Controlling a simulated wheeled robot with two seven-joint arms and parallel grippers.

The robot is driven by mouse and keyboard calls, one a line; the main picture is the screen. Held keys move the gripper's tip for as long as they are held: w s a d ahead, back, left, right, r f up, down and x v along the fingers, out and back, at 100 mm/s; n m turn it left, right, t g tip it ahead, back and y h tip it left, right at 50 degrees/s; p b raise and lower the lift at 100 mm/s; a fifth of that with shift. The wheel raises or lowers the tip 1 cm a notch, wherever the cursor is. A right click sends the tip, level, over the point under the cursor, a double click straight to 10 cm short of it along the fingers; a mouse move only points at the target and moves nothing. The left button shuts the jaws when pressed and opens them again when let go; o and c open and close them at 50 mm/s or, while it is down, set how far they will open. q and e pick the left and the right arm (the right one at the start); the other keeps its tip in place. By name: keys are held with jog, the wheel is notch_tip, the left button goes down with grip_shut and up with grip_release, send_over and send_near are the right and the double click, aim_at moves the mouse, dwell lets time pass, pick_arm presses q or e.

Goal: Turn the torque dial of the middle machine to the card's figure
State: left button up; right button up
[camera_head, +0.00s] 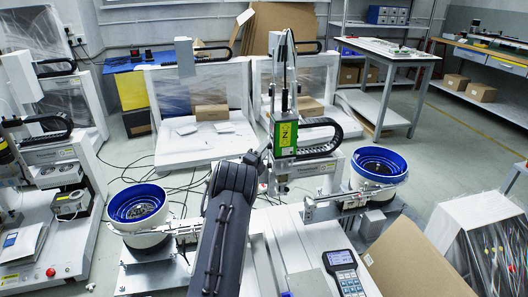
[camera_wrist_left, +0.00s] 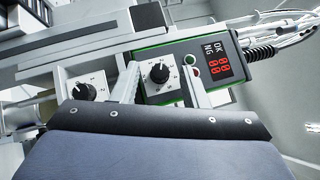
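The middle machine (camera_head: 284,130) is a gantry screwdriver with a green-and-yellow block on its vertical head. In the left wrist view a black dial (camera_wrist_left: 158,73) with a white pointer sits on a green-edged control box (camera_wrist_left: 182,52). I cannot make out a card. My right gripper is out of view.
The control box carries a red display (camera_wrist_left: 219,66), buttons and cables. Blue-rimmed feeder bowls (camera_head: 137,207) and (camera_head: 378,166) flank the machine. A keypad unit (camera_head: 345,272) and a cardboard sheet (camera_head: 415,262) are at the front right.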

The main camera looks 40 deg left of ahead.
pick_arm(q)
jog(key=p+v, duration=0.1)
jog(key=v, duration=0.6)
jog(key=shift+s, duration=0.4)
jog(key=shift+p, duration=0.3)
